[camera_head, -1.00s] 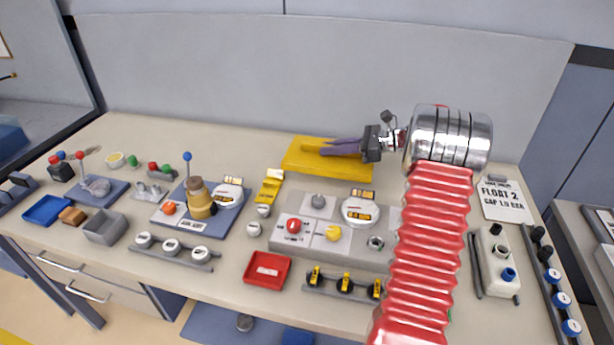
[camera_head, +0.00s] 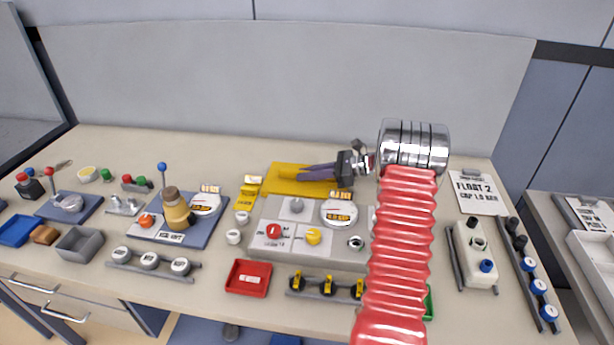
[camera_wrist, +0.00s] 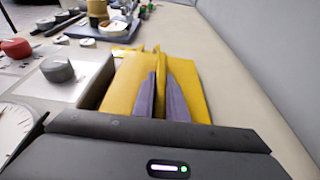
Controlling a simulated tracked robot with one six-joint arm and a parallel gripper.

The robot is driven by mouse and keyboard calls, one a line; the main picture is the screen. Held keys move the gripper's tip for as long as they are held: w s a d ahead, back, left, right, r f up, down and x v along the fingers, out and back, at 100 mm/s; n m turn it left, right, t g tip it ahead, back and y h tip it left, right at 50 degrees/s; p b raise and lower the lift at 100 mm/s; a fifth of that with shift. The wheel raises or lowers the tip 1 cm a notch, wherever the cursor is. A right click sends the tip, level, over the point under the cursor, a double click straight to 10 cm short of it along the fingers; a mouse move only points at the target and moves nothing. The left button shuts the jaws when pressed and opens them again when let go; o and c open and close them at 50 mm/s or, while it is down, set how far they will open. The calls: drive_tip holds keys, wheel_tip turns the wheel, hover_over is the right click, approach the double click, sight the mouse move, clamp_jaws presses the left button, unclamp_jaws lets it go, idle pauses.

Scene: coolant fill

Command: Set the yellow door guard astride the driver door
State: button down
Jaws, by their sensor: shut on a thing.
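The yellow door guard (camera_head: 288,186) is a flat yellow piece with a raised ridge. It is at the back of the bench, behind the grey control panel, in the head view. My gripper (camera_head: 308,172) reaches over it from the right with its purple fingers shut on it. In the wrist view the guard (camera_wrist: 196,88) spreads out beyond and beside the fingers of my gripper (camera_wrist: 161,85). Whether the guard touches the bench is unclear. I cannot make out a driver door in either view.
The grey panel (camera_head: 262,255) with knobs and a gauge (camera_head: 339,213) lies just in front of the guard. A small yellow stand (camera_head: 248,193) is to its left. A grey upright wall (camera_head: 280,90) runs behind the bench. A red tray (camera_head: 248,277) lies nearer the front edge.

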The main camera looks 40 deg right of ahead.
drive_tip(key=shift+f, duration=0.3)
drive_tip(key=shift+f, duration=0.1)
drive_tip(key=c, duration=1.8)
unclamp_jaws()
drive_tip(key=shift+o, duration=0.2)
drive_tip(key=v, duration=1.2)
